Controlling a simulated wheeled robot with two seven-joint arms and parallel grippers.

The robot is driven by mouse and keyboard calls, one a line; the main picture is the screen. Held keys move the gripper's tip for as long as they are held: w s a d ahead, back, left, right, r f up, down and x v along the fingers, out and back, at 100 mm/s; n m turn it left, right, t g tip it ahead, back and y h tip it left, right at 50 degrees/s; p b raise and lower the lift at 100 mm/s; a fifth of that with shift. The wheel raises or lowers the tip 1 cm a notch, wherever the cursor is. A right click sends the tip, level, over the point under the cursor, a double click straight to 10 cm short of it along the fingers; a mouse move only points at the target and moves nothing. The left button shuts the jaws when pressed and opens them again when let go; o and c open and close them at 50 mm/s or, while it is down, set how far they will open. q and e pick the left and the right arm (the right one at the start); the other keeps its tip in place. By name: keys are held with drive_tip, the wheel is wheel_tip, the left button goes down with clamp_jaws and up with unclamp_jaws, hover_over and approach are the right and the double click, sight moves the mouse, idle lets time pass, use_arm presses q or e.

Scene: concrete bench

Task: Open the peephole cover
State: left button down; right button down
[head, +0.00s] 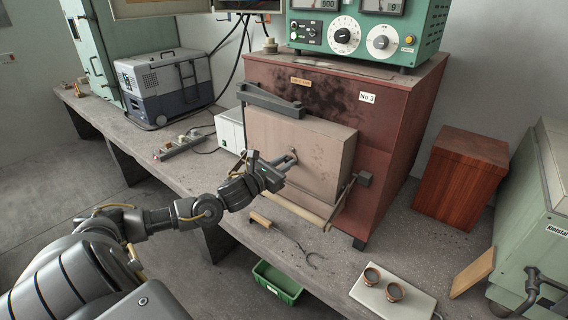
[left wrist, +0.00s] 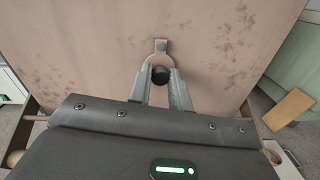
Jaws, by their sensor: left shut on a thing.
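The peephole cover (left wrist: 161,46) is a small pale metal tab on the beige furnace door (head: 300,140), with a pivot screw at its top and a dark round knob (left wrist: 160,74) at its lower end. It hangs straight down in the left wrist view. My left gripper (head: 284,163) reaches the door front from the left. In the left wrist view its two fingers (left wrist: 160,80) are shut on the knob, one on each side. The fingers hide the lower part of the cover, and the peephole itself is not visible. My right gripper is not in view.
A bar handle (head: 348,198) sticks out at the door's lower right. A wood-handled hooked tool (head: 285,236) and a white board (head: 375,308) with two small copper-coloured cups lie on the bench below. A green bin (head: 277,283) is under the bench edge.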

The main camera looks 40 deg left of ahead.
use_arm(q)
drive_tip(key=shift+d+n, duration=0.1)
drive_tip(key=shift+n, duration=0.2)
drive_tip(key=n, duration=0.2)
drive_tip(key=d+n, duration=0.1)
drive_tip(key=n, duration=0.4)
drive_tip(key=shift+d+r, duration=0.35)
drive_tip(key=n, duration=0.3)
drive_tip(key=r+n+p, duration=0.1)
drive_tip(key=n, duration=0.1)
drive_tip(key=shift+d+t+y, duration=0.3)
drive_tip(key=shift+d, duration=0.05)
drive_tip(key=shift+d+r+n+p, duration=0.15)
drive_tip(key=shift+n+p, duration=0.3)
drive_tip(key=shift+n, duration=0.45)
drive_tip(key=shift+r+n+p, duration=0.2)
drive_tip(key=shift+n+p, duration=0.2)
drive_tip(key=shift+n, duration=0.5)
drive_tip(key=c, duration=1.3)
unclamp_jaws()
